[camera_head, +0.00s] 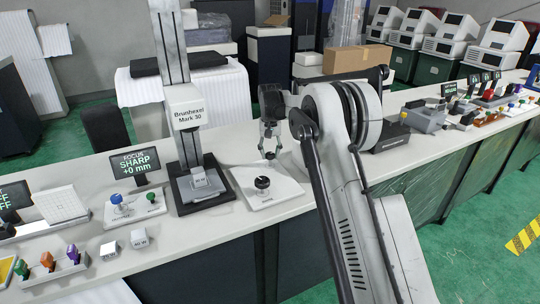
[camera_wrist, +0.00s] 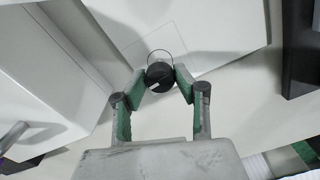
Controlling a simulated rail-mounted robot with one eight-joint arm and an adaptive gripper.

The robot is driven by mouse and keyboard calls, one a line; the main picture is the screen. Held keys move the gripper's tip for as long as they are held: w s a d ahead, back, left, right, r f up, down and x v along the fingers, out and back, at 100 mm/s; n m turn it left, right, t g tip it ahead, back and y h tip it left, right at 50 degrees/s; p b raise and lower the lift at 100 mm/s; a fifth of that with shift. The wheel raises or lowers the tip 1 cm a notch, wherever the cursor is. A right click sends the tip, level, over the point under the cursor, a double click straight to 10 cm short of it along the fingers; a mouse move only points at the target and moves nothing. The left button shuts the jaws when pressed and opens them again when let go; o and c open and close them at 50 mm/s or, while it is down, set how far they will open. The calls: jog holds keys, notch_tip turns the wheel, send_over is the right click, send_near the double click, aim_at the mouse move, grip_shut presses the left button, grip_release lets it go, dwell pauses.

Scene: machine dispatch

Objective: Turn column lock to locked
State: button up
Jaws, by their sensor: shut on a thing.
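In the wrist view a black round knob (camera_wrist: 159,76) with a light mark sits between the fingertips of my gripper (camera_wrist: 160,82). The green-padded fingers touch it from both sides, and a thin ring outline shows behind it. In the head view my gripper (camera_head: 270,154) points down over the back part of a white plate (camera_head: 285,190). A black dial (camera_head: 262,182) stands on that plate, a little below the fingertips in the picture. I cannot tell from the head view whether it is the knob in my fingers. The lock's position cannot be read.
The column stand labelled Brunhexel Mark 30 (camera_head: 187,110) stands left of the plate. A grey device (camera_head: 423,117) and several coloured items stand along the counter to the right. My arm covers the counter right of the plate.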

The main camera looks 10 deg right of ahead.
aim_at(270, 153)
jog(key=shift+m, duration=0.6)
jog(key=o, duration=1.1)
jog(key=shift+r, duration=0.1)
notch_tip(270, 153, up, 12)
jog(key=shift+f, duration=0.1)
